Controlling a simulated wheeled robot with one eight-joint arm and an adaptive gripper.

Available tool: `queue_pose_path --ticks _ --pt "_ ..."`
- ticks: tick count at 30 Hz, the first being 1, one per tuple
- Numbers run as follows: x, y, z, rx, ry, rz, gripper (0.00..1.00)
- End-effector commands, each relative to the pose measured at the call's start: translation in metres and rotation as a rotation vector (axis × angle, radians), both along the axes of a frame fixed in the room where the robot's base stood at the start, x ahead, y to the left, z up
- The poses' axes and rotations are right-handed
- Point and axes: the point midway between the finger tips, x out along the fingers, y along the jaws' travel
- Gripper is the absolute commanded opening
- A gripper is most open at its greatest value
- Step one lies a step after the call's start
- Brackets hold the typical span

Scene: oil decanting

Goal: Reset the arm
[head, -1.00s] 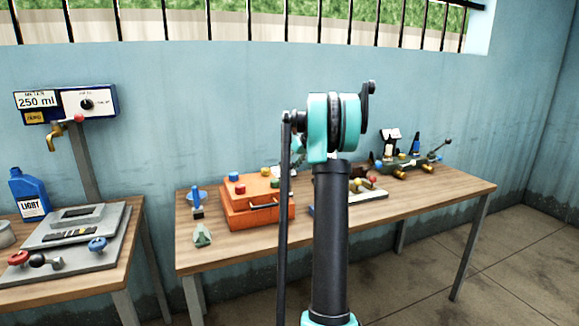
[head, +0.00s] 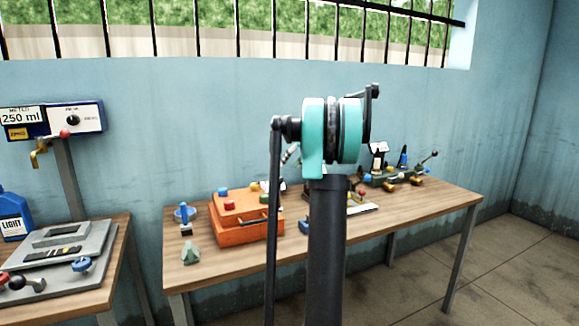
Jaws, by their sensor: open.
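My arm stands upright in the middle of the head view, with a teal and black joint at its top, a thick dark link below and a thin dark rod on its left. My gripper cannot be made out; the arm hides part of the table behind it. The orange box (head: 240,236) with coloured knobs stands on the wooden table (head: 215,273), left of my arm as seen. The blue-and-white meter (head: 75,119), reading 250 ml, is at the far left with a brass tap (head: 40,152).
On the left table, a blue oil bottle (head: 13,214) stands behind a grey panel (head: 62,250) with knobs. A small green piece (head: 191,253) lies at the wooden table's front left. A device with a lever (head: 430,160) stands at its back right. Floor (head: 500,265) is clear at right.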

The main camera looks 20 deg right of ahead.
Motion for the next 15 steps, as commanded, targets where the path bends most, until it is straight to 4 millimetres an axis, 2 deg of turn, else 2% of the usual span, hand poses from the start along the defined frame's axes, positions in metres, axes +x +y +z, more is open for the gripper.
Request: queue_pose_path --ticks 11,15 --pt "0.0 0.0 0.0 0.0 0.0 0.0 0.54" --pt "-0.01 0.019 -0.01 -0.003 0.016 -0.003 0.54"
